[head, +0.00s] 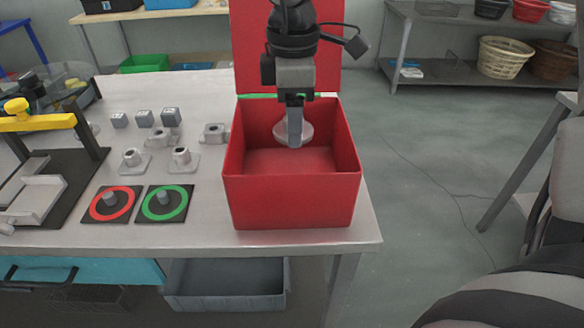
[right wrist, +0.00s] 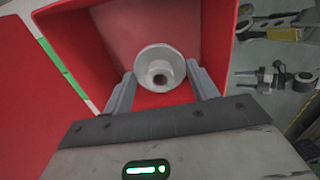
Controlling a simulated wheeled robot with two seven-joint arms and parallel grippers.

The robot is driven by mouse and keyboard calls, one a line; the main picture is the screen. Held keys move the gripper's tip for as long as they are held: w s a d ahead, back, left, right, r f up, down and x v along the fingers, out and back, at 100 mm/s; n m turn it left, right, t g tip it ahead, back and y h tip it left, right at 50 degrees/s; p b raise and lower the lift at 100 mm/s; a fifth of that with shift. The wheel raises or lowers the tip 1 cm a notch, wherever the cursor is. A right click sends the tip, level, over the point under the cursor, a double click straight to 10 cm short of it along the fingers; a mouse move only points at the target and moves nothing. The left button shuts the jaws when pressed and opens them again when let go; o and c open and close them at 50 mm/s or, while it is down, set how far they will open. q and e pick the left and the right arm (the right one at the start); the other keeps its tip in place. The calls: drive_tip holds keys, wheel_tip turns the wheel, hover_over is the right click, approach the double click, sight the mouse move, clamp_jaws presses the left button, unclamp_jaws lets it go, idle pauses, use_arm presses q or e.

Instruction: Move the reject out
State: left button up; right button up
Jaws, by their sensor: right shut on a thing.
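A red box (head: 292,200) with its lid (head: 250,50) raised stands on the right part of the table. My right gripper (head: 294,140) comes down from above and is shut on a round grey flanged part (head: 281,133). The part is within the outline of the box mouth, against its inside. In the right wrist view the part (right wrist: 160,66) shows its round flange and central hole between the two fingers, with red walls around it. I cannot tell whether it touches the box floor. My left gripper is not in view.
Several grey flanged parts (head: 182,158) and small grey cubes (head: 145,118) stand left of the box. Near the front edge are a red-ringed pad (head: 95,207) and a green-ringed pad (head: 180,208). A fixture with a yellow handle (head: 38,123) stands at the left.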

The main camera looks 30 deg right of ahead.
drive_tip(key=shift+f, duration=0.1)
drive_tip(key=o, duration=1.1)
wheel_tip(320, 180, up, 16)
drive_tip(key=shift+f, duration=0.1)
